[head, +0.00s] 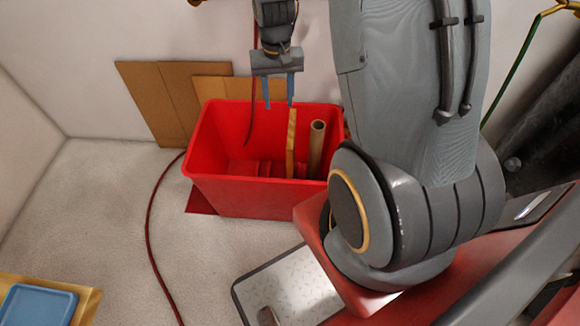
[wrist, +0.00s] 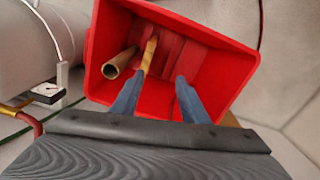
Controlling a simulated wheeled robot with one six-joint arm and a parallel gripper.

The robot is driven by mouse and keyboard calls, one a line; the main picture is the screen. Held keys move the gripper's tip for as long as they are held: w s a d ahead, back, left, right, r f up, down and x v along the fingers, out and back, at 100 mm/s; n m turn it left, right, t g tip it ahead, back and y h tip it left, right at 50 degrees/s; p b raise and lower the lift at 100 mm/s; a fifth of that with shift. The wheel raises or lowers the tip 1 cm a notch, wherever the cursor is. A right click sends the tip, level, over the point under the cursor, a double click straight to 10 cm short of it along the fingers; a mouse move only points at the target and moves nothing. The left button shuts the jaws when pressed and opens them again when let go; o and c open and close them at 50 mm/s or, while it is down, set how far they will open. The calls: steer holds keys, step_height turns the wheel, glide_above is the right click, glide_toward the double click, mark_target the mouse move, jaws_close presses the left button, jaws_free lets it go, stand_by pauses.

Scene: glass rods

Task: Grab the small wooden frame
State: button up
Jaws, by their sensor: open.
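A narrow, light wooden piece (head: 291,145) stands upright in the red bin (head: 230,190), seen edge-on. It may be the small wooden frame, but I cannot make out a frame shape. In the wrist view the wooden piece (wrist: 150,52) is beside the tip of the left finger; I cannot tell whether they touch. My gripper (head: 279,105) is open and points down over the bin, its right finger just above the wooden piece's top end in the head view. Nothing shows between the fingers (wrist: 160,75) in the wrist view.
A cardboard tube (head: 317,140) stands in the bin, right of the wooden piece. Flat brown panels (head: 155,100) lean on the wall behind. A red cable (head: 150,225) crosses the floor. A blue tray (head: 38,305) with a wooden border is at the lower left.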

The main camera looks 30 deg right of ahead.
mark_target(291, 128)
steer(key=w+d+f+b, duration=0.1)
steer(key=d+f, duration=0.1)
steer(key=f, duration=0.3)
steer(key=w+d+f+m+b, duration=0.1)
steer(key=w+d+f, duration=0.1)
steer(key=f, duration=0.2)
steer(key=w+d+f+m+b, duration=0.1)
steer(key=w+d+f, duration=0.1)
steer(key=f, duration=0.3)
steer(key=shift+d+f, duration=0.3)
steer(key=shift+d, duration=0.3)
step_height(291, 128, down, 2)
steer(key=shift+d+f, duration=0.1)
steer(key=shift+f, duration=0.1)
steer(key=f, duration=0.5)
steer(key=shift+s+a+f+b, duration=0.35)
jaws_close()
